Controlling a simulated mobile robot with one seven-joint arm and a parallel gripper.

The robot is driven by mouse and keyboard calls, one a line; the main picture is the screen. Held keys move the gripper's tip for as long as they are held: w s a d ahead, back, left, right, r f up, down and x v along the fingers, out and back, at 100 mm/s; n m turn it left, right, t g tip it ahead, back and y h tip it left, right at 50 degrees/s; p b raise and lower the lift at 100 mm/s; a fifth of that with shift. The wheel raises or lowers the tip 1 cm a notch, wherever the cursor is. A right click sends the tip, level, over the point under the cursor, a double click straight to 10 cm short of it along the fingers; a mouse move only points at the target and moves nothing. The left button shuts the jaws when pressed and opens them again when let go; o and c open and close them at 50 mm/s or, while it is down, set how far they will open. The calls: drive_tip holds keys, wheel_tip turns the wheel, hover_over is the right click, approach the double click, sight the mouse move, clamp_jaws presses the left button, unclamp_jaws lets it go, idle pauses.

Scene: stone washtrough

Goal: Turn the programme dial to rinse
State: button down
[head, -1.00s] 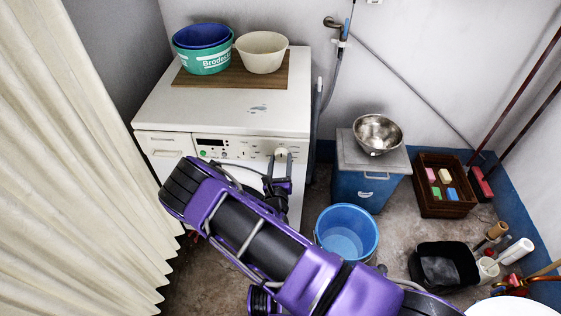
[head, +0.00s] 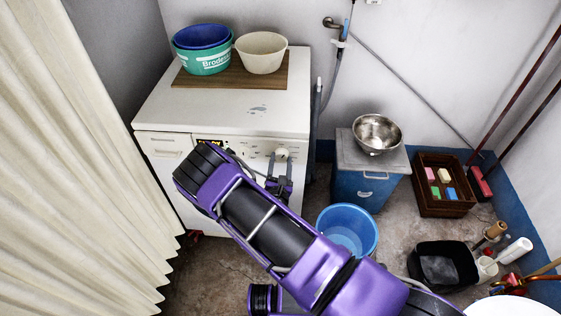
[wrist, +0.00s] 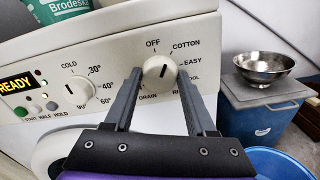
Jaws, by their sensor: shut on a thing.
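The programme dial (wrist: 157,73) is a round cream knob on the washing machine's front panel. It also shows in the head view (head: 282,153). My gripper (wrist: 160,78) has its two grey fingers on either side of the knob, shut on it. In the head view my gripper (head: 280,160) reaches up to the panel. Labels OFF, COTTON and EASY show around the dial, with DRAIN below.
A temperature dial (wrist: 79,84) sits left, beside small buttons and a yellow READY display (wrist: 16,84). Basins (head: 262,54) stand on the machine. A blue bucket (head: 346,231) and a blue box with a steel bowl (head: 377,133) stand right. A curtain (head: 70,160) hangs left.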

drive_tip(key=m, duration=0.3)
drive_tip(key=shift+d+m, duration=0.1)
drive_tip(key=shift+m, duration=0.3)
drive_tip(key=m, duration=0.3)
drive_tip(key=shift+f+m, duration=0.1)
drive_tip(key=shift+m, duration=0.2)
drive_tip(key=m+b, duration=0.2)
drive_tip(key=m, duration=0.4)
drive_tip(key=shift+d+f, duration=0.1)
drive_tip(key=shift+f, duration=0.05)
drive_tip(key=m+b, duration=0.1)
drive_tip(key=m, duration=0.2)
drive_tip(key=m+b, duration=0.2)
drive_tip(key=m, duration=0.1)
drive_tip(key=shift+f+m, duration=0.2)
drive_tip(key=shift+m, duration=0.2)
drive_tip(key=m+b, duration=0.2)
drive_tip(key=m, duration=0.1)
drive_tip(key=shift+b, duration=0.4)
drive_tip(key=shift+m+b, duration=0.95)
drive_tip(key=shift+m, duration=0.25)
drive_tip(key=shift+r, duration=0.1)
drive_tip(key=shift+c, duration=1.1)
unclamp_jaws()
